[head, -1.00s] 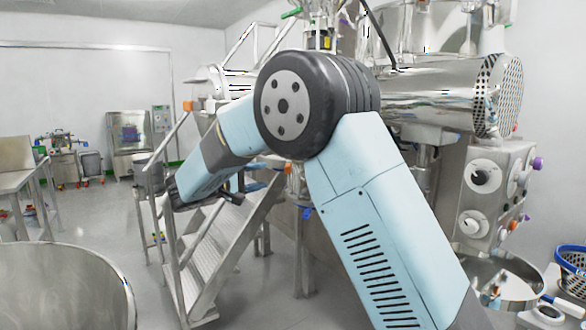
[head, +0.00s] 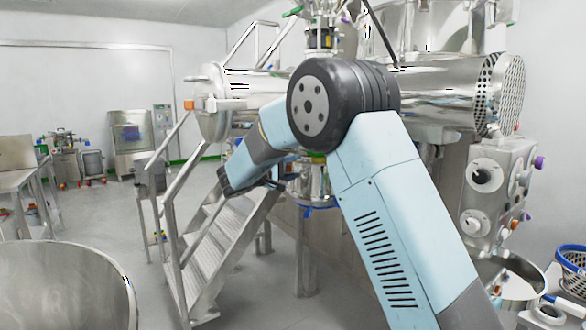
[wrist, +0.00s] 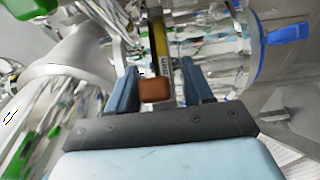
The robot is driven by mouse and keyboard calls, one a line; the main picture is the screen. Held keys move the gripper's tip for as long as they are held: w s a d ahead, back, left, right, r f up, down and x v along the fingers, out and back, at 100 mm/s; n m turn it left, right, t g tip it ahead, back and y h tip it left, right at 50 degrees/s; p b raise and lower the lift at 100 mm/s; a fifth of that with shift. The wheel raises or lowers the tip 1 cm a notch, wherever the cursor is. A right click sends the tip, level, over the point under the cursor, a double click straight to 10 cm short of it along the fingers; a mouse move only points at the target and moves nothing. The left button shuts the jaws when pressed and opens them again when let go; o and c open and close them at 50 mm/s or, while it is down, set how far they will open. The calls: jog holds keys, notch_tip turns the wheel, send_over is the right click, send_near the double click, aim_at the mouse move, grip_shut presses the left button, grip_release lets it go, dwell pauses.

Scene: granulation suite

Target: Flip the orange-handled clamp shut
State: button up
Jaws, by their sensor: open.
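In the wrist view, the orange-brown handle block of the clamp (wrist: 155,89) is between the two blue-grey fingers of my gripper (wrist: 161,74). The fingers are apart, one on each side of the handle; I cannot tell whether either touches it. A yellow strip with dark marks and shiny metal fittings lie just beyond the handle. In the head view, my gripper (head: 274,183) is beside the metal column under the machine, left of the blue handle. My arm hides the clamp there.
A blue handle (wrist: 288,33) is at the right of the wrist view, and green parts (wrist: 30,8) are at the left. In the head view, metal stairs (head: 215,245) stand below my gripper. Another orange block (head: 188,104) is on the vessel's left end.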

jog(key=shift+w+d, duration=0.2)
jog(key=shift+c, duration=0.3)
jog(key=shift+s, duration=0.1)
grip_shut()
